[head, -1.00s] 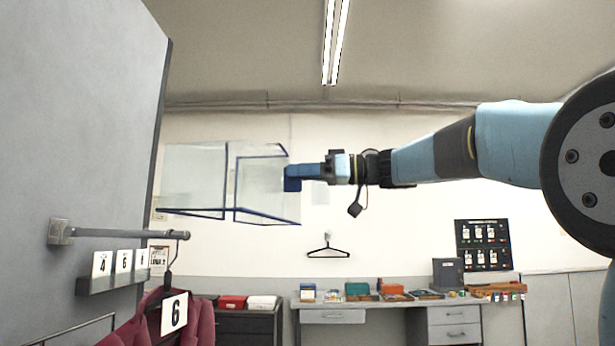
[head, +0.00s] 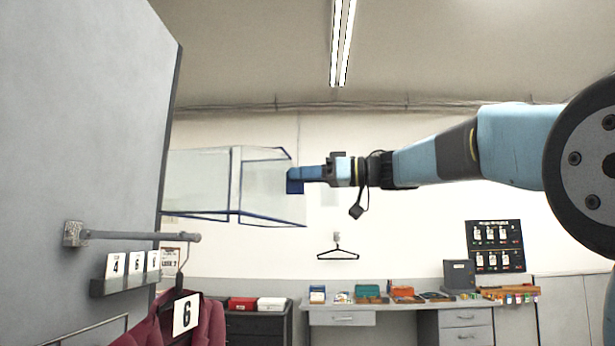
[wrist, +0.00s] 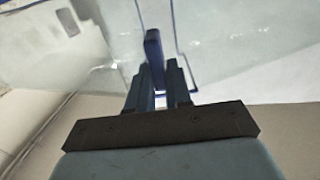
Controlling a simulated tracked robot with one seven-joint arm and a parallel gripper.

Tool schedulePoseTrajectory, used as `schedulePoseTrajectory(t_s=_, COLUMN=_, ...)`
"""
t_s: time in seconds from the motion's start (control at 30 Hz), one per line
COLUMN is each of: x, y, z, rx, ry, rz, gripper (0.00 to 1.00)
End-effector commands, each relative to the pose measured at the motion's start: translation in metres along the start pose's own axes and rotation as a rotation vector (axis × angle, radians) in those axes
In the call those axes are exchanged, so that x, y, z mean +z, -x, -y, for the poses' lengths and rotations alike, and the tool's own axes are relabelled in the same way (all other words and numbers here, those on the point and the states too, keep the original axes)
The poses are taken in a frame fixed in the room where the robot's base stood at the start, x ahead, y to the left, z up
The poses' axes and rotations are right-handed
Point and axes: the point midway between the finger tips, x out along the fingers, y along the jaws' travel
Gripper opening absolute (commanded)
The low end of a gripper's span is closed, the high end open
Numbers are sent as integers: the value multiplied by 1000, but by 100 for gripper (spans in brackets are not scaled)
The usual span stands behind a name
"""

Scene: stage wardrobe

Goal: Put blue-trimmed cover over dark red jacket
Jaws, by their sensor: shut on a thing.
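The blue-trimmed cover (head: 202,182) is a clear, box-like sheet with dark blue edges, held up in the air left of my gripper. My gripper (head: 296,181) is shut on a blue tab at the cover's right side. In the wrist view the blue tab (wrist: 154,50) is between the fingers, and the clear cover (wrist: 225,35) spreads out beyond them. The dark red jacket (head: 208,322) hangs from a hook on the grey rail at lower left, with a white tag "6" on it. The cover is above the jacket and apart from it; the jacket's lower part is out of frame.
A grey panel (head: 85,130) stands at left, carrying the rail (head: 140,235) and a ledge of number cards (head: 132,266). A desk (head: 400,303) with boxes stands at the back. An empty black hanger (head: 338,252) hangs on the far wall.

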Motion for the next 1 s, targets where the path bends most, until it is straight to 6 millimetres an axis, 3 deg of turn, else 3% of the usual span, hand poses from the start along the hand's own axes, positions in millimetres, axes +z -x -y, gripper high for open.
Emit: schedulePoseTrajectory(t_s=1.0, x=0, y=-57, z=8, rx=-1, ry=1, rz=0, gripper=0)
